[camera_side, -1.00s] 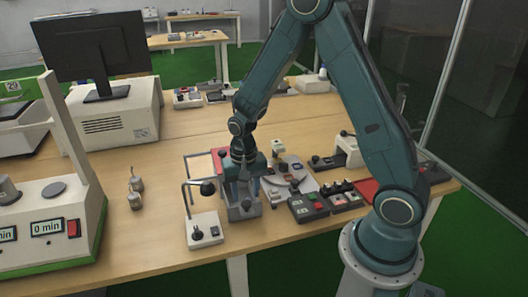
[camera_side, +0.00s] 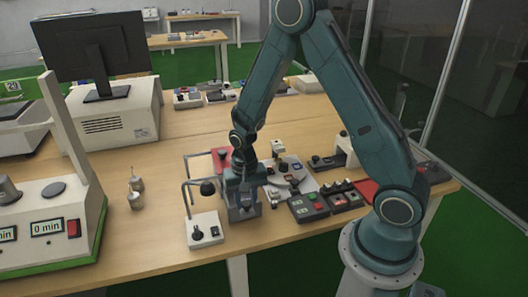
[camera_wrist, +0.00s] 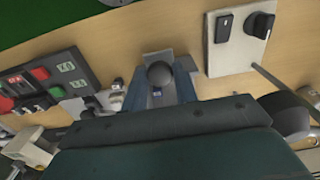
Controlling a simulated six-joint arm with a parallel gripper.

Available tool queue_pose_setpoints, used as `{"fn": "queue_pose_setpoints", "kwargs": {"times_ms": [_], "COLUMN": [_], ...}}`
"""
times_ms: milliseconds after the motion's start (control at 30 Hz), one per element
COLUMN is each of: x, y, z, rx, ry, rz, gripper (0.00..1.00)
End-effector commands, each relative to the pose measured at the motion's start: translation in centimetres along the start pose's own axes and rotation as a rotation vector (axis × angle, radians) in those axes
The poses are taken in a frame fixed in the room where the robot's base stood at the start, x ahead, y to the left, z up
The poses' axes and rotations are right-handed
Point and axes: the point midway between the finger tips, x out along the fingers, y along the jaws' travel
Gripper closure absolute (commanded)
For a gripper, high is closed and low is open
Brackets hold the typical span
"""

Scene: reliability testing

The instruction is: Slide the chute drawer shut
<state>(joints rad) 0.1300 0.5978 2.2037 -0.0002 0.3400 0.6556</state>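The chute drawer unit, a blue-grey channel-like box (camera_side: 243,211), stands near the front edge of the table, beneath and in front of my gripper (camera_side: 243,178). In the wrist view its blue sides (camera_wrist: 184,88) flank a dark round knob (camera_wrist: 160,73), with a grey end block beyond. My gripper's dark green body fills the bottom of the wrist view and hides the near part of the chute. The fingertips are not clearly seen, so I cannot tell how far apart they are or whether they touch the drawer.
A white lamp-like stand with a dial (camera_side: 205,231) is close on the left. A red plate (camera_side: 218,166) lies behind.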

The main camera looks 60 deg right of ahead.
Motion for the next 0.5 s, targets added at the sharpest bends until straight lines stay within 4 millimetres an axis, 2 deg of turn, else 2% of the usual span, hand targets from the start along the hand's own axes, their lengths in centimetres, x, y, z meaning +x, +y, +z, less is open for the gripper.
{"fn": "queue_pose_setpoints", "kwargs": {"times_ms": [267,500], "x": [0.0,-0.1], "y": [0.0,0.0], "z": [-0.5,-2.0], "rx": [0.001,0.002], "ry": [0.0,0.002], "rz": [0.0,-0.001], "gripper": [0.82,0.82]}}
